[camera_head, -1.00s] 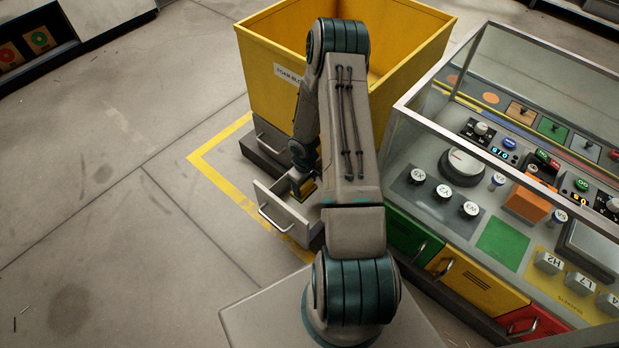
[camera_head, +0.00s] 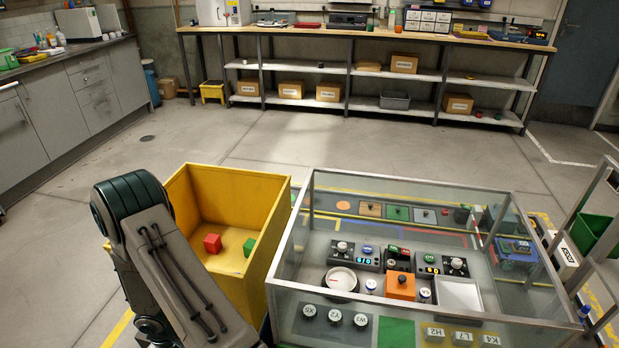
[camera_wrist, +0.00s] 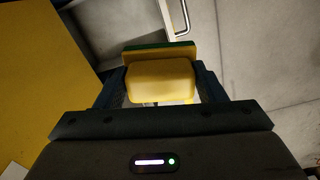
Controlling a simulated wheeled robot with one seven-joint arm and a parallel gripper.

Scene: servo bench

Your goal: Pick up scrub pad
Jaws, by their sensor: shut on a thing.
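The scrub pad (camera_wrist: 160,72), a yellow sponge block with a green layer along its far side, is in the middle of the wrist view. My gripper (camera_wrist: 161,82) is shut on it, with one dark finger at its left side and one at its right. An open grey drawer (camera_wrist: 108,28) with a light handle (camera_wrist: 181,18) shows just beyond the pad. The picture does not make clear how high the pad is above it. In the head view only my upper arm shows; the gripper and pad are out of sight.
Open floor (camera_head: 130,150) lies to the left and behind.

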